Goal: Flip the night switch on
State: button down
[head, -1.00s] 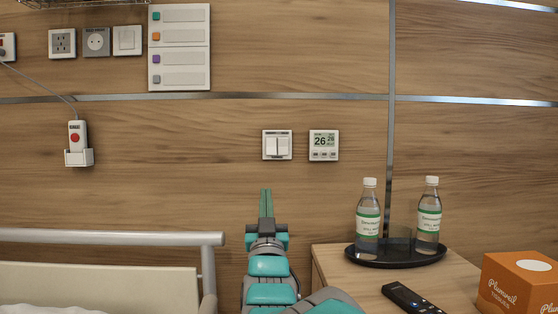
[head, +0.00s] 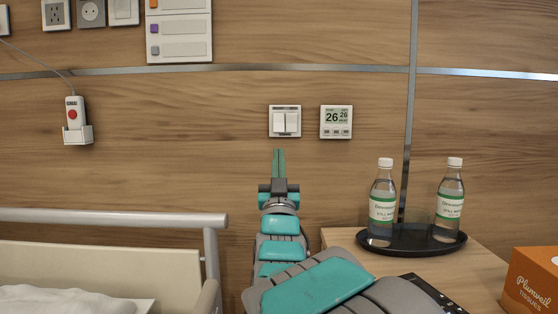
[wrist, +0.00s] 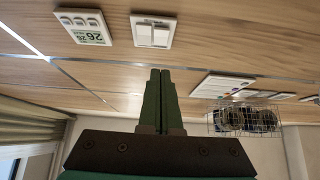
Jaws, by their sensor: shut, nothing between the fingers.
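A white double rocker switch (head: 285,121) is on the wood wall, left of a white thermostat panel (head: 336,122) reading 26. The label by the switch is too small to read. My gripper (head: 279,152) is shut and empty, its green fingers pointing up just below the switch in the head view. In the wrist view the switch (wrist: 153,31) shows upside down just beyond my shut fingertips (wrist: 160,72), with the thermostat (wrist: 84,27) to its left. I see no contact; a gap shows between the tips and the switch.
A bedside table (head: 486,268) at right holds a black tray (head: 412,250) with two water bottles, and an orange tissue box (head: 533,281). A bed rail (head: 110,217) is at left. A call handset (head: 74,112) hangs on the wall.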

aim_at(279, 126)
jog(key=x, duration=0.3)
jog(key=f+x, duration=0.1)
jog(key=x, duration=0.2)
jog(key=w+x, duration=0.1)
jog(key=x, duration=0.2)
jog(key=shift+w+f, duration=0.15)
jog(key=shift+w, duration=0.7)
jog(key=shift+f, duration=0.15)
